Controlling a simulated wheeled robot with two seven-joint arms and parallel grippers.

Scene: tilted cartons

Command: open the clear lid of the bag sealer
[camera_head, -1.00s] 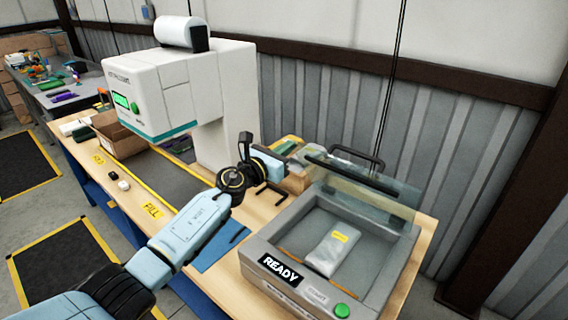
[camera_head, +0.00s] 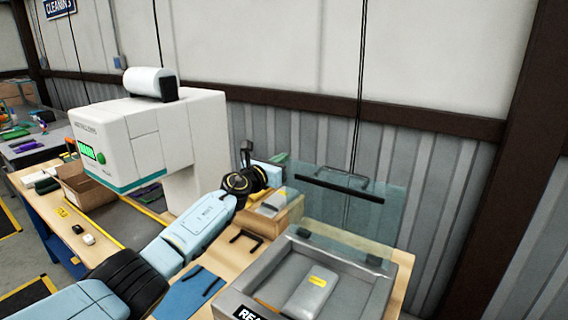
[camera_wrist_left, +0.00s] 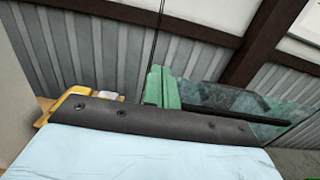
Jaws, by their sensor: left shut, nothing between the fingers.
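The bag sealer (camera_head: 240,299) stands at the lower right of the head view, its front cut off by the frame. Its clear lid (camera_head: 370,215) stands up, roughly upright, at the back edge, with a dark bar and handle (camera_head: 345,178) at its top. A pale packet with a yellow label (camera_head: 308,292) lies in the open chamber. My left gripper (camera_head: 281,158) is left of the lid's upper left edge, its green fingers (camera_wrist_left: 160,88) shut and empty. In the wrist view the lid (camera_wrist_left: 225,103) shows right beside the fingers; contact cannot be told. My right gripper is not in view.
A large white machine (camera_head: 155,135) stands left of my left arm. A carton (camera_head: 276,214) sits behind the sealer's left side, below my gripper. A blue sheet (camera_head: 188,293) lies on the wooden table. A corrugated wall is behind.

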